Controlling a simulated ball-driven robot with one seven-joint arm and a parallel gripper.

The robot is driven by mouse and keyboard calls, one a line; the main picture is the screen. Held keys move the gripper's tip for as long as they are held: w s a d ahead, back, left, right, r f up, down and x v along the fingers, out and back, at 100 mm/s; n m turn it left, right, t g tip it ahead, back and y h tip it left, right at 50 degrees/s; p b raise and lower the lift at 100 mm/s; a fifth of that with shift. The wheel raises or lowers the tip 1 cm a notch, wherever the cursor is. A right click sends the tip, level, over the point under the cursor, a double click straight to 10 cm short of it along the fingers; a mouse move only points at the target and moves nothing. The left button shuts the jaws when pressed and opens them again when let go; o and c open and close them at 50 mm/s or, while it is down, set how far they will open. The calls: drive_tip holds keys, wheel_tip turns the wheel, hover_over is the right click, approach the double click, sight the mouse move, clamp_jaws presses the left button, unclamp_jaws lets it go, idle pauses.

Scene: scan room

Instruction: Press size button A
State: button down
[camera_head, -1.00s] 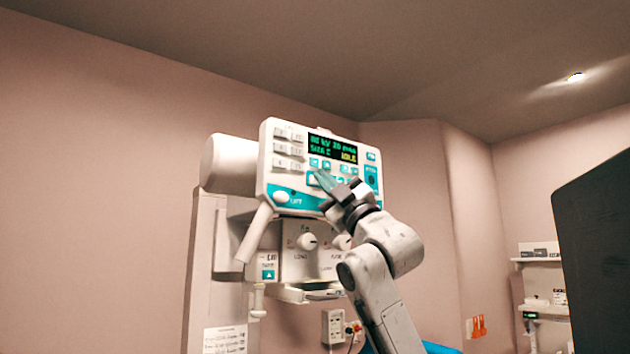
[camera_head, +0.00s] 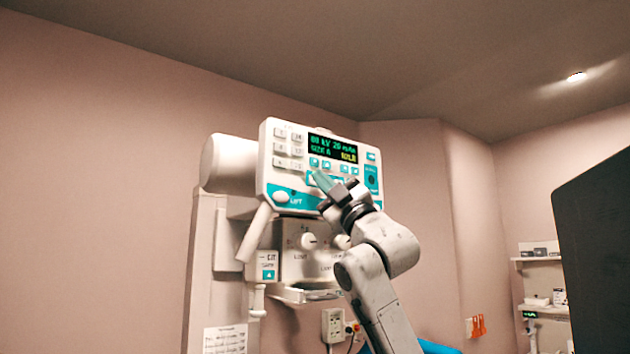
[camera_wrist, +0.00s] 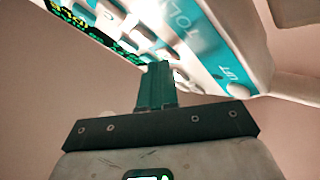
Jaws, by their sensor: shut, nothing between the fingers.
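The fingers hide part of the lower button row, and the label of the size A button is not readable.
A round white knob (camera_head: 281,197) is on the panel's lower left, and a white handle (camera_head: 256,232) hangs beneath. A unit with dials (camera_head: 309,241) is below. A large dark panel (camera_head: 600,255) stands at the right, with shelves (camera_head: 541,258) beyond.

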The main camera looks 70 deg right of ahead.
drive_tip(key=shift+s, duration=0.1)
idle(0.3)
drive_tip(key=shift+s+a+b, duration=0.35)
drive_tip(key=shift+s+a, duration=0.05)
drive_tip(key=shift+s, duration=0.15)
drive_tip(key=s+a, duration=0.1)
drive_tip(key=s+b, duration=0.1)
drive_tip(key=s, duration=0.1)
drive_tip(key=s+a, duration=0.1)
drive_tip(key=shift+s+a, duration=0.15)
drive_tip(key=shift+a, duration=0.15)
idle(1.0)
